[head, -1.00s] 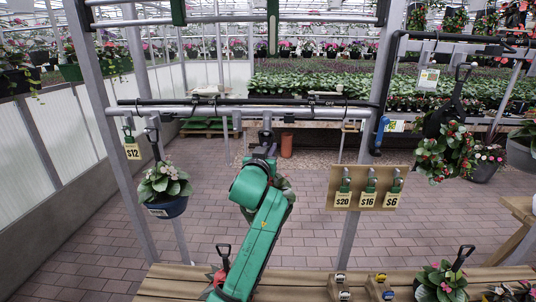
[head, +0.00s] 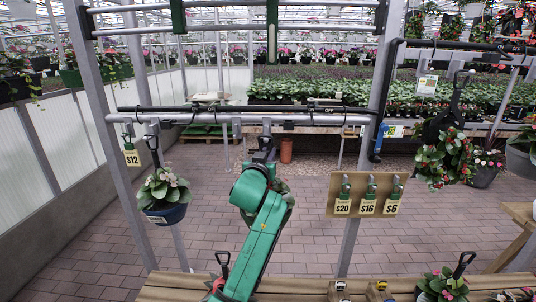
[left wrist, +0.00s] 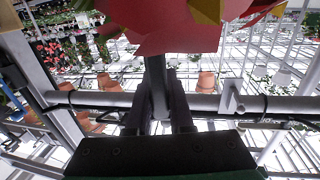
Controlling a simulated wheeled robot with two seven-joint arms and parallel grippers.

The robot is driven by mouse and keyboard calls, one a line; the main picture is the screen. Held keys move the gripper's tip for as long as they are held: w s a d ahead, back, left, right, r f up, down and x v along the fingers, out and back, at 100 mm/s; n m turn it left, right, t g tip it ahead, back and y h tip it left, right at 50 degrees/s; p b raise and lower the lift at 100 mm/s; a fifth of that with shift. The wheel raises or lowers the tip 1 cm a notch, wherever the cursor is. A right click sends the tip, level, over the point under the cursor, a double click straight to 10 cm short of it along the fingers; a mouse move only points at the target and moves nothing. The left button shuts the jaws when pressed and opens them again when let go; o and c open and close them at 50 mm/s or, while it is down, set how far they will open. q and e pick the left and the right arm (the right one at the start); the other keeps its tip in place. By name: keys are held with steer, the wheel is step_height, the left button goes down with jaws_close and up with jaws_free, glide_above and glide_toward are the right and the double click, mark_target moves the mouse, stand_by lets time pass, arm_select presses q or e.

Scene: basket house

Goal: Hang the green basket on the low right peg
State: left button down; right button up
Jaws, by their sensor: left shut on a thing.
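My left gripper (head: 264,148) is at the end of the green arm, just below the low rail (head: 230,118), near its middle. The left wrist view shows my left gripper (left wrist: 158,105) shut on a dark upright basket handle (left wrist: 157,75). Large red leaves (left wrist: 165,25) cover the top of that view. The held basket's pot is hidden behind my arm in the head view, so its colour cannot be told. A small peg-like bracket (left wrist: 232,96) shows on the rail right of the handle. My right gripper is not in view.
A blue basket (head: 165,213) with pink flowers hangs at the rail's left end beside a $12 tag (head: 132,157). A price board (head: 366,195) hangs at the right post. A red-flowered basket (head: 440,160) hangs farther right. A wooden bench (head: 185,285) runs along the front.

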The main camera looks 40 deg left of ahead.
arm_select(q)
steer(key=shift+r, duration=0.3)
steer(key=shift+a+x, duration=0.3)
steer(key=shift+x, duration=1.25)
steer(key=shift+w+a, duration=0.4)
steer(key=shift+w, duration=0.05)
steer(key=shift+f, duration=0.2)
steer(key=shift+w+a+f+b, duration=0.1)
steer(key=shift+f+b, duration=0.3)
steer(key=shift+f, duration=0.25)
